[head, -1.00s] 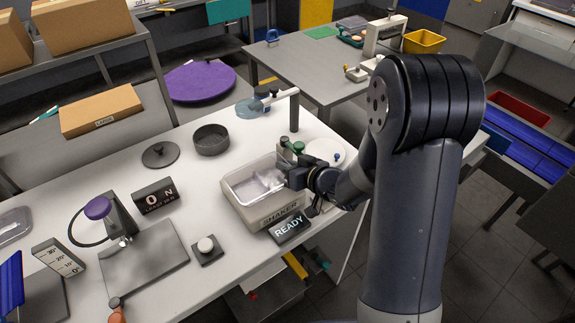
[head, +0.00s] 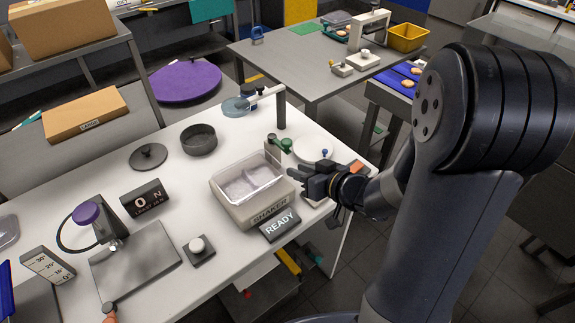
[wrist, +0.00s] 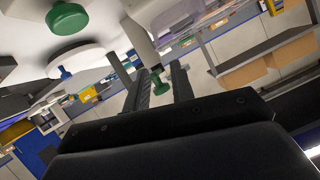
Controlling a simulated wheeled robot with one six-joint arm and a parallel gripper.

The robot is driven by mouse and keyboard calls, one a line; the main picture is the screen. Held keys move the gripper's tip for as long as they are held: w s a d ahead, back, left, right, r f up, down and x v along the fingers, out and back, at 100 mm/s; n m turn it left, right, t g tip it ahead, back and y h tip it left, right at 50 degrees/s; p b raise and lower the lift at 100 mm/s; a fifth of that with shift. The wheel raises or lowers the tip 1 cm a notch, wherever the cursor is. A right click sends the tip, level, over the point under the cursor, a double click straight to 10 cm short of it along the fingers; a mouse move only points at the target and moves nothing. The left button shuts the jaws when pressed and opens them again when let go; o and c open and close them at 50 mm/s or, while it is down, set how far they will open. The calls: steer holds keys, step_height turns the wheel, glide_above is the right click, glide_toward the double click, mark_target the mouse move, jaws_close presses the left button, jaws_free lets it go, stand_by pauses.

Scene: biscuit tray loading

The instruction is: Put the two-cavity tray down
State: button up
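The two-cavity tray (head: 256,197) is clear, with two cavities side by side. It sits in the top of the pale box marked SHAKER (head: 268,212) and looks about level. My gripper (head: 298,179) is just right of the tray, apart from it, and holds nothing. In the wrist view its two fingers (wrist: 158,80) are spread with a gap between them. A clear tray edge (wrist: 180,18) shows beyond the fingertips there.
A READY sign (head: 280,226) stands in front of the shaker. Green-topped items (head: 286,145) and a post with an arm (head: 281,108) stand behind my gripper. A dark round pan (head: 199,140) and a lid (head: 148,157) lie to the left.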

mark_target(276, 162)
steer(key=shift+v, duration=1.1)
steer(key=shift+w+a, duration=0.1)
steer(key=x, duration=1.1)
steer(key=shift+w+a+f, duration=0.15)
steer(key=shift+w+a, duration=0.05)
steer(key=shift+w, duration=0.2)
steer(key=shift+d, duration=0.15)
steer(key=shift+s+d+r+b, duration=0.25)
steer(key=shift+s+b, duration=0.1)
steer(key=shift+s, duration=0.1)
steer(key=shift+a, duration=0.1)
